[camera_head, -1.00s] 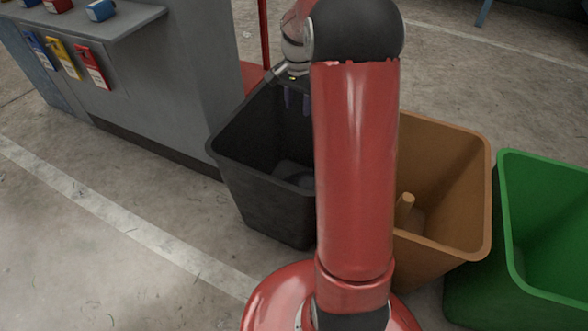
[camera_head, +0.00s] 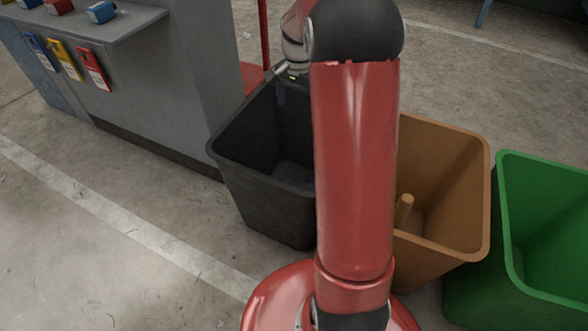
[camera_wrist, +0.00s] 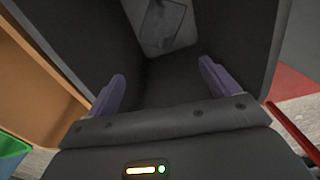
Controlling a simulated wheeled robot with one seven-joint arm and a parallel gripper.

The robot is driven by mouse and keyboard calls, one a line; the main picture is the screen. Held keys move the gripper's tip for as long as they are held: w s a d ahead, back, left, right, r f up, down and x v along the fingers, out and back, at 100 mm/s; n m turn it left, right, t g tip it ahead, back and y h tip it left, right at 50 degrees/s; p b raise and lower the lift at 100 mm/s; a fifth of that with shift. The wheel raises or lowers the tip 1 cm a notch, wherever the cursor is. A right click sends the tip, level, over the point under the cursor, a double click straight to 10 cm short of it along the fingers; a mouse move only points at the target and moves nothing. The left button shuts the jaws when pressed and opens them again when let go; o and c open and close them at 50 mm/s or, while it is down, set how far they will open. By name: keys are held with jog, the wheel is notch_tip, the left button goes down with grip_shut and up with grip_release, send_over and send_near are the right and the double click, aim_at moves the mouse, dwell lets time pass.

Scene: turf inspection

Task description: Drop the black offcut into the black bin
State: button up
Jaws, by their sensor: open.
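The black bin (camera_head: 262,195) stands left of my arm in the head view, its right part hidden behind the arm. In the wrist view its dark wall (camera_wrist: 240,45) surrounds my gripper (camera_wrist: 162,68). The two purple fingers are wide apart with nothing between them, and point down into the bin. In the head view a finger shows just inside the bin's far rim. At the bin's bottom, the wrist view shows a lighter grey patch (camera_wrist: 163,24) with dark marks. I cannot tell whether it is the black offcut or bare floor.
A brown bin (camera_head: 450,190) with a tan stick (camera_head: 404,210) inside stands right of the black bin. A green bin (camera_head: 540,230) is at the far right. A grey counter (camera_head: 150,75) with coloured tags stands at left. The floor in front is clear.

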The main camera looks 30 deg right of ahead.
notch_tip(320, 180, up, 5)
jog(key=p, duration=0.3)
jog(key=shift+p, duration=0.3)
notch_tip(320, 180, up, 8)
jog(key=p, duration=0.1)
jog(key=shift+f, duration=0.15)
dwell(0.4)
